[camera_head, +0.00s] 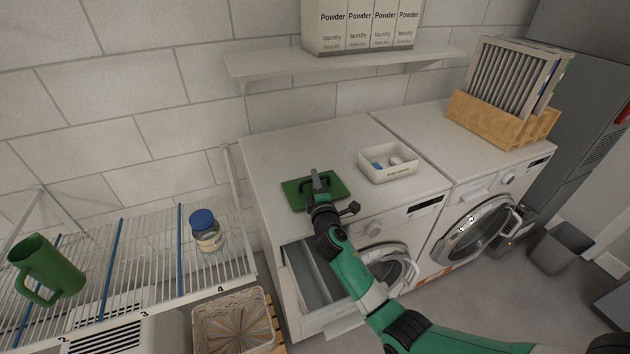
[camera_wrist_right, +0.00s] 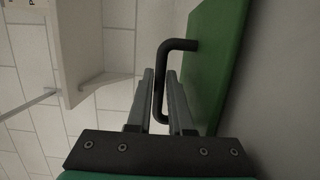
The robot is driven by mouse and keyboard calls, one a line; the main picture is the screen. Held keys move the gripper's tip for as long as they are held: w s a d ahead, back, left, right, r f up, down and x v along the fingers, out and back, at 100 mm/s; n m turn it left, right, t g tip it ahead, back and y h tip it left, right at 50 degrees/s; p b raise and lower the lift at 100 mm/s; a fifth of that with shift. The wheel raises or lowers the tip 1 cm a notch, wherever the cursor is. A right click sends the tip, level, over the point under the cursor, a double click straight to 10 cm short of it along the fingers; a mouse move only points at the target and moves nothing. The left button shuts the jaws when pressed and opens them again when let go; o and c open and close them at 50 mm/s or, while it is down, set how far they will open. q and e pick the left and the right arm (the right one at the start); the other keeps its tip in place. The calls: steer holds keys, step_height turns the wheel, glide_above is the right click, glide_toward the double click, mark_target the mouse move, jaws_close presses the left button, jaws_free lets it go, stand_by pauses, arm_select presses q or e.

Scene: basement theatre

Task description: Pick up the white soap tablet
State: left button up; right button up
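A small white box (camera_head: 388,177) stands on the machine tops. Inside it are a whitish piece (camera_head: 396,161), which may be the soap tablet, and a small blue piece (camera_head: 377,165); both are too small to make out clearly. My right gripper (camera_head: 317,183) is left of the box, over a green board (camera_head: 338,188) with a black handle. In the right wrist view, the fingers (camera_wrist_right: 160,78) stand on both sides of the black handle (camera_wrist_right: 178,45) and look closed on it. I cannot tell whether the board touches the surface. My left gripper is not in view.
A shelf (camera_head: 340,63) with powder boxes (camera_head: 360,27) hangs above. A wooden holder (camera_head: 492,122) with filters stands at right. A wire rack (camera_head: 135,280) at left holds a green mug (camera_head: 48,268) and a blue-capped jar (camera_head: 207,232). A basket (camera_head: 232,322) stands below.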

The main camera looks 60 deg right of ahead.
steer(key=o, duration=0.3)
steer(key=shift+r, duration=0.1)
steer(key=shift+s+a+r+p, duration=0.1)
steer(key=shift+a+r+p, duration=0.05)
steer(key=shift+p, duration=0.15)
steer(key=p+v, duration=0.1)
steer(key=v, duration=1)
steer(key=shift+s+a+p, duration=0.2)
steer(key=shift+a+p, duration=0.1)
